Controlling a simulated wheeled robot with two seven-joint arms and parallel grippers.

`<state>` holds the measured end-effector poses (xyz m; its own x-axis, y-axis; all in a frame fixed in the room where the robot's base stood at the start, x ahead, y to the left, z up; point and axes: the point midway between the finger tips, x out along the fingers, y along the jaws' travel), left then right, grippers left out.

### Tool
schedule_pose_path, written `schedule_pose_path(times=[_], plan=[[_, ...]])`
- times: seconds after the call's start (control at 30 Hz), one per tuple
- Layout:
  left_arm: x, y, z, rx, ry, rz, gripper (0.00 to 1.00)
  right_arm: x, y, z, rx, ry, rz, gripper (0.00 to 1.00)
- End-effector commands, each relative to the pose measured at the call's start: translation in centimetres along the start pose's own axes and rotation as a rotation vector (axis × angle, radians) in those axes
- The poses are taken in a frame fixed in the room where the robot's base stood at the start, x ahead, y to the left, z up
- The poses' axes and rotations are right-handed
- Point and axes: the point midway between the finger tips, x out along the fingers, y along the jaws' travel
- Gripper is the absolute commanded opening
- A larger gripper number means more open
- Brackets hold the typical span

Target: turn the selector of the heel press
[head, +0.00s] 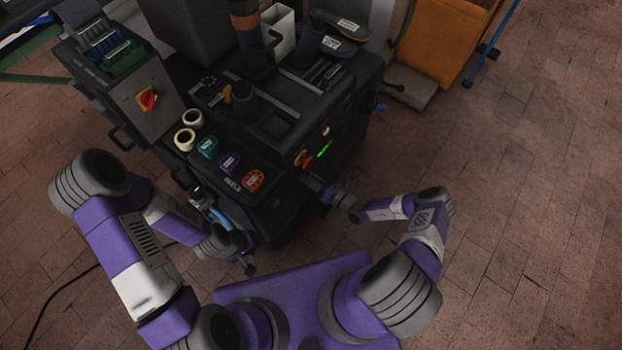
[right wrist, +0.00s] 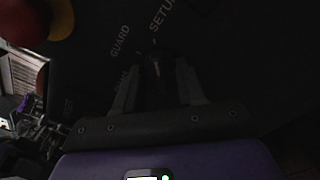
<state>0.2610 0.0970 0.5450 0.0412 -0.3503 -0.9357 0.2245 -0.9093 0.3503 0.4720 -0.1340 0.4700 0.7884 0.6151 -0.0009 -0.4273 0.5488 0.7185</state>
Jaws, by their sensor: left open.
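The heel press (head: 275,125) is a dark machine in the head view. Its selector (right wrist: 155,68) is a small dark knob in the right wrist view, with a white mark near its tip. White labels around it read GUARD and SETUP; a third is partly hidden by a finger. My right gripper (right wrist: 157,90) has one finger on each side of the knob, with dark gaps showing; contact is too dark to tell. In the head view my right gripper (head: 316,186) is at the press front and hides the selector. My left gripper (head: 247,266) is open and empty, low before the press.
A red and yellow button (head: 304,160) and a green display (head: 323,149) are close to the right gripper. Tape rolls (head: 186,138) and coloured round items (head: 230,162) lie on the press ledge. An orange bin (head: 440,45) stands behind. The floor at right is clear.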

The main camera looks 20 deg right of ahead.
Motion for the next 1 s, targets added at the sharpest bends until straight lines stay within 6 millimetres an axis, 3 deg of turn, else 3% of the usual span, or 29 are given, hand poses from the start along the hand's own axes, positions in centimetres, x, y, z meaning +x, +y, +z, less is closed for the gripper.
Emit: schedule_pose_path(times=[0.23,0.6,1.0], plan=[[-0.4,0.1,0.0,0.000,0.000,0.000,0.43,-1.1,0.0,0.1,-0.001,-0.001,-0.002,0.39],[-1.6,0.6,0.1,0.000,0.000,0.000,0.43,-6.8,0.0,0.1,0.001,0.000,-0.002,0.39],[-1.6,0.6,0.1,0.000,0.000,0.000,0.43,-7.6,0.0,0.0,0.000,0.000,0.001,0.39]])
